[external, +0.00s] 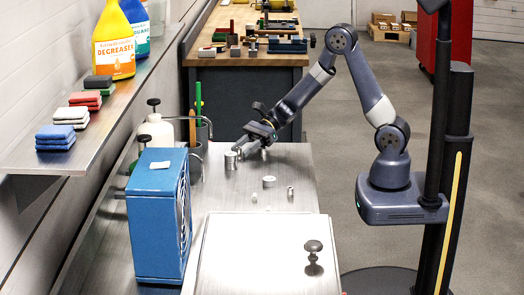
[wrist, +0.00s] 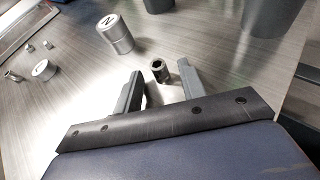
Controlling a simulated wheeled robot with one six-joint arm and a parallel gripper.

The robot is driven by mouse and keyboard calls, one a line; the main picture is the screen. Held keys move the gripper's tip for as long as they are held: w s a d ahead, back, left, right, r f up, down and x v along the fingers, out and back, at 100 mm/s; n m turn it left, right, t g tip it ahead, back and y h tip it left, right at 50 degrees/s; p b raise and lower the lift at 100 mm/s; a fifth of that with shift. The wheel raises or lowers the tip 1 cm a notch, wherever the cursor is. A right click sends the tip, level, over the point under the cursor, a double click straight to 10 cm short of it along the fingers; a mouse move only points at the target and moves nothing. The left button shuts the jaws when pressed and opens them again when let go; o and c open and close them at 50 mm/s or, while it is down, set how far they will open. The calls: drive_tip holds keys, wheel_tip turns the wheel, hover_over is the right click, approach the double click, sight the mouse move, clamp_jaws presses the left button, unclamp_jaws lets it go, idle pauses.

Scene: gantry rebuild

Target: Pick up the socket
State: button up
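The socket (wrist: 160,71) is a small metal cylinder with a dark round opening, on the steel bench. In the wrist view it lies between the tips of my two grey fingers, with a visible gap to the right one. My gripper (wrist: 159,78) is open and nothing is clamped in it. In the external view my gripper (external: 247,148) is low over the far part of the bench; there I cannot clearly make out the socket beside the fingers.
A larger silver cylinder (wrist: 115,34) marked N stands close to the left finger; it also shows in the external view (external: 230,161). A round metal piece (external: 269,182) and small parts lie nearer. A blue box (external: 157,215) stands at left, a knobbed lid (external: 262,250) in front.

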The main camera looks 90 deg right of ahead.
clamp_jaws()
idle(0.3)
